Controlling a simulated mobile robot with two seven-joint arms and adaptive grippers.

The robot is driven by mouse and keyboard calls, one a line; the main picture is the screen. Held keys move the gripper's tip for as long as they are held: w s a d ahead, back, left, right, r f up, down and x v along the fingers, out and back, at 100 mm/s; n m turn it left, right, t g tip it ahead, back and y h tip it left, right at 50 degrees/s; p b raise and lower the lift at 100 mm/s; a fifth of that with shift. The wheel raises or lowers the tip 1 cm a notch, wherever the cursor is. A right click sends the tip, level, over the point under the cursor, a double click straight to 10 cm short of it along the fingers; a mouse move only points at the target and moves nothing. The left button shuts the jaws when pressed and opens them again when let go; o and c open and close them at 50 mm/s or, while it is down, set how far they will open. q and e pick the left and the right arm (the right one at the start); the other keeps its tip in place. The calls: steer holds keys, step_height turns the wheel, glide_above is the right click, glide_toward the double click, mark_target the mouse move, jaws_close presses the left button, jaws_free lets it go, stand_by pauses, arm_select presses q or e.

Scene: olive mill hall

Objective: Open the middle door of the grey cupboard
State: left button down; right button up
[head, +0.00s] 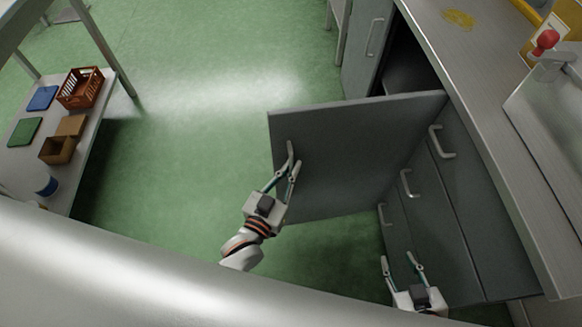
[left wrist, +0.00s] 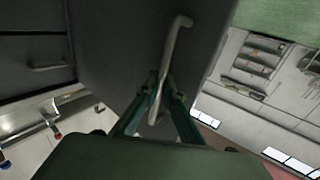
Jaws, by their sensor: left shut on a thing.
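The middle door (head: 345,150) of the grey cupboard (head: 470,235) stands swung well out from the front, with a dark opening (head: 408,65) behind it. My left gripper (head: 292,160) is at the door's outer edge, shut on its handle. In the left wrist view the pale bar handle (left wrist: 177,45) runs down between the fingers of the left gripper (left wrist: 163,95), against the dark door face (left wrist: 115,50). My right gripper (head: 400,262) is open and empty, low in front of the drawers, apart from their handles.
Drawers with bar handles (head: 442,143) lie right of the opening, and another closed door (head: 368,45) lies beyond it. A steel worktop (head: 480,75) runs above. A low table (head: 85,150) at left holds a red crate (head: 80,88) and boxes. Green floor (head: 190,130) between is clear.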

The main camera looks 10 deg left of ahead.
arm_select(q)
steer(key=shift+a+f, duration=0.2)
steer(key=c, duration=2.5)
jaws_free()
steer(key=shift+r, duration=0.1)
steer(key=shift+r, duration=0.1)
